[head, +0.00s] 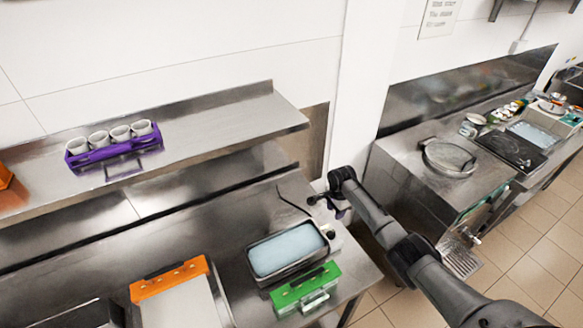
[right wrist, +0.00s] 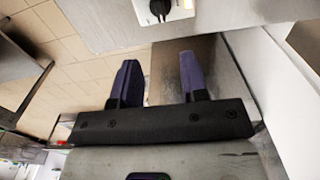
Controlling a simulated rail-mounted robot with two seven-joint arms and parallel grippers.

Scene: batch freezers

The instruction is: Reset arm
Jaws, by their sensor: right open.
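My right arm reaches in from the lower right of the head view. Its dark gripper (head: 335,207) is at the right end of the steel counter (head: 225,235), beside a pan with pale blue contents. The right wrist view shows the two purple-dark fingers (right wrist: 158,75) spread apart with nothing between them. Ahead of them is a steel surface with a white fitting and black knob or plug (right wrist: 172,8). My left gripper is in neither view.
The counter holds the blue-filled pan (head: 287,250), a green-handled container (head: 306,290) and an orange-handled one (head: 170,279). A purple rack (head: 114,150) with several white cups stands on the shelf above. Another counter (head: 440,185) stands right, across the tiled floor (head: 530,235).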

